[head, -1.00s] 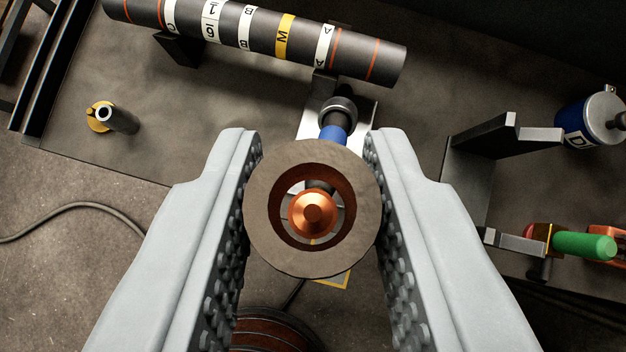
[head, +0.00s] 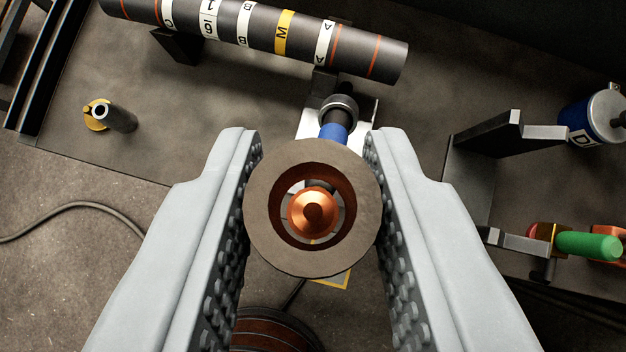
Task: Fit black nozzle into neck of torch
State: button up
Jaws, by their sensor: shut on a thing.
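The nozzle (head: 262,232) shows as a dark grey-brown ring held between the two grey fingers of my gripper (head: 313,205). My gripper is shut on it, with a finger on its left and right sides. Through the ring's opening I see the copper tip (head: 313,211) of the torch, close to the middle of the hole. The torch's dark and blue neck (head: 334,128) shows beyond the ring's upper edge. How deep the tip lies in the ring cannot be told, and the ring hides where the neck meets it.
A banded dark shaft (head: 260,32) lies across the top. At right are a metal bracket (head: 500,135), a blue canister (head: 590,115) and a green-handled tool (head: 588,246). A brown spool (head: 270,335) is at the bottom.

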aim_at(312, 221)
jog(key=shift+s+d+f, duration=0.1)
jog(key=shift+d+f, duration=0.05)
jog(key=shift+f, duration=2.7)
dwell(0.6)
jog(key=o, duration=1)
jog(key=shift+o, duration=0.2)
jog(key=shift+s+r, duration=0.1)
jog(key=v, duration=1.7)
jog(key=shift+s, duration=0.1)
jog(key=s+a+f+m+t+h, duration=0.1)
jog(key=s+f+t, duration=0.3)
jog(key=s, duration=0.8)
jog(key=s+a+f+m+t+h, duration=0.1)
jog(key=s+f+t, duration=0.3)
jog(key=s, duration=0.9)
notch_tip(312, 221, down, 2)
jog(key=shift+s+a+f+m+t, duration=0.15)
jog(key=shift+s+a+m+t, duration=0.1)
jog(key=shift+a+m+t, duration=0.25)
